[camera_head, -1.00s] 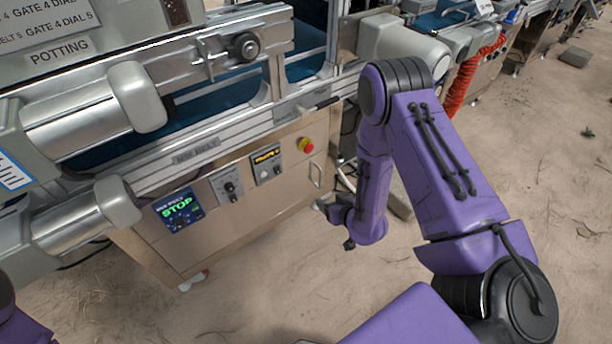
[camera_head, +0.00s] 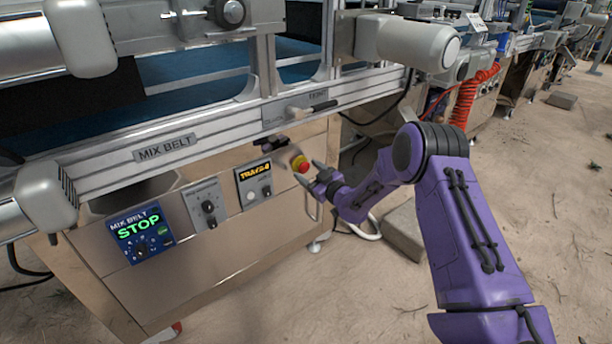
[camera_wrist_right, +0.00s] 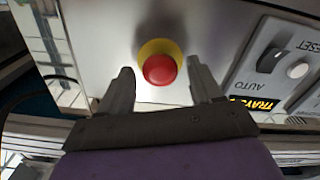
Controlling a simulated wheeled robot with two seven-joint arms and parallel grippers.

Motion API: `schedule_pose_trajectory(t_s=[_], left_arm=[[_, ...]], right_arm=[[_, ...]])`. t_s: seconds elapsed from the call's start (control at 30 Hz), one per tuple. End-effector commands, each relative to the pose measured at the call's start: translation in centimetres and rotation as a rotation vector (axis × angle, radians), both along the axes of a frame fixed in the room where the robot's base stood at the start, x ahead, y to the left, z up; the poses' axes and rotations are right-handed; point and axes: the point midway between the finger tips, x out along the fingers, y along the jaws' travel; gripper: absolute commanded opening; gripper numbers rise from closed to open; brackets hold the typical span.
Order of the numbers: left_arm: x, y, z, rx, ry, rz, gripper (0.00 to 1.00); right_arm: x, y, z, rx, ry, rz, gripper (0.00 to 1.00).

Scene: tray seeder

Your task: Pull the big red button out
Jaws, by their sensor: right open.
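The big red button (camera_head: 301,165) sits on a yellow base at the right end of the steel panel under the belt. In the right wrist view the red button (camera_wrist_right: 159,69) shows close up, with its yellow ring behind it. My right gripper (camera_head: 307,174) is open just in front of the panel. In the wrist view its two fingertips (camera_wrist_right: 160,80) stand on either side of the button, with space between each finger and the button. The gripper does not appear to touch it. My left gripper is not in view.
The panel also carries a blue MIX BELT screen reading STOP (camera_head: 140,232), a rotary switch box (camera_head: 207,206) and a yellow-lettered display box (camera_head: 254,183). A metal rail (camera_head: 200,138) runs above. A grey block (camera_head: 404,232) lies on the floor behind my right arm.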

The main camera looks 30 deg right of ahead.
Motion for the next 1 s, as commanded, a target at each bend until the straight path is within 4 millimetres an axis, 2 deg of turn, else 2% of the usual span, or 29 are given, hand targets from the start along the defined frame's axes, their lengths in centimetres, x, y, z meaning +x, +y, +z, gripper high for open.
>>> schedule_pose_trajectory(t_s=[0.13, 0.37, 0.4, 0.6, 0.83, 1.0], left_arm=[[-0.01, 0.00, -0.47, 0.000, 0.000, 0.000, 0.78], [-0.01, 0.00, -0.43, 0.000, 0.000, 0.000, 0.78], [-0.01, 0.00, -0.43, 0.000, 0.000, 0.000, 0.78], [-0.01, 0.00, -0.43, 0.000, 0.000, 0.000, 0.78], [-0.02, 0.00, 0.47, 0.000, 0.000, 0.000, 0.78], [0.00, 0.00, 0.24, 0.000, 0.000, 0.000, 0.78]], right_arm=[[1.32, 0.09, -0.11, 0.001, 0.000, -0.001, 0.64], [1.51, 0.13, -0.01, 0.002, 0.001, -0.001, 0.64], [1.51, 0.13, 0.00, 0.002, 0.001, -0.001, 0.61], [1.49, 0.14, -0.02, 0.002, 0.001, -0.001, 0.00], [0.75, -0.06, 0.14, 0.001, 0.004, -0.002, 0.00], [0.65, -0.19, -0.11, 0.002, 0.003, -0.004, 0.00]])
